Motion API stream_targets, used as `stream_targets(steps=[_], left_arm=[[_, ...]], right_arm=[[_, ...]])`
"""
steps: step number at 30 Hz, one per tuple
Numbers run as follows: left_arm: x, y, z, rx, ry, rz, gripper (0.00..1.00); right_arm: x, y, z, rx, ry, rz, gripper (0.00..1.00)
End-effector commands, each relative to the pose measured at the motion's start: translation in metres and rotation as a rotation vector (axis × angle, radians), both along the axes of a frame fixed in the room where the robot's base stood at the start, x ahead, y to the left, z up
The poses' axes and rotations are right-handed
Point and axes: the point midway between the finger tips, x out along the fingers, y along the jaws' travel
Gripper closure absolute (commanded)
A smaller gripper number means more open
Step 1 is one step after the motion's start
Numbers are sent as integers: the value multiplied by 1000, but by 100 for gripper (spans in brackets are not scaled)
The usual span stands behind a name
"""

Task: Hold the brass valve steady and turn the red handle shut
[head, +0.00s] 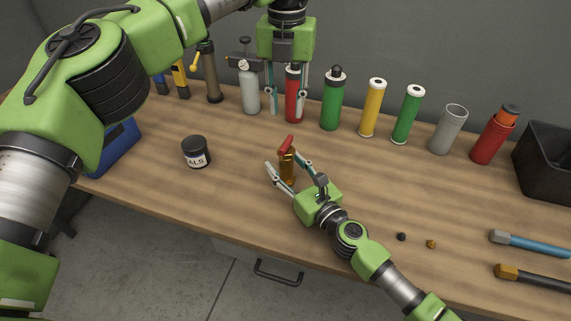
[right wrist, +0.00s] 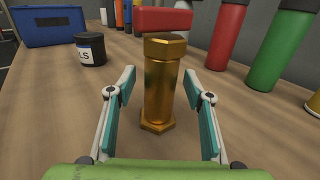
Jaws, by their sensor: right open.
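The brass valve (head: 287,170) stands upright on the wooden bench, and its red handle (head: 287,145) is on top. In the right wrist view the brass valve (right wrist: 160,85) is between the open fingers of my right gripper (right wrist: 160,105), with a gap on each side. In the head view my right gripper (head: 286,174) is low beside the valve. My left gripper (head: 287,105) points down over the back of the bench, its fingers apart, in front of a red cylinder and behind the valve.
A row of cylinders, including a green one (head: 331,103) and a yellow one (head: 372,108), lines the back. A black jar (head: 195,152) stands left of the valve. A black bin (head: 546,160) and hammers (head: 530,243) are at right. The bench between jar and valve is clear.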

Motion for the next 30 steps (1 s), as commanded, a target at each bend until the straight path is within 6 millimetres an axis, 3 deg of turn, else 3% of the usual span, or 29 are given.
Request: stream_targets(steps=[8,13,30], left_arm=[[0,0,0,0,0,0,72],[0,0,0,0,0,0,72],[-14,10,-5,-20,-126,-91,74]], right_arm=[[1,0,0,0,0,0,55],[1,0,0,0,0,0,100],[1,0,0,0,0,-1,100]])
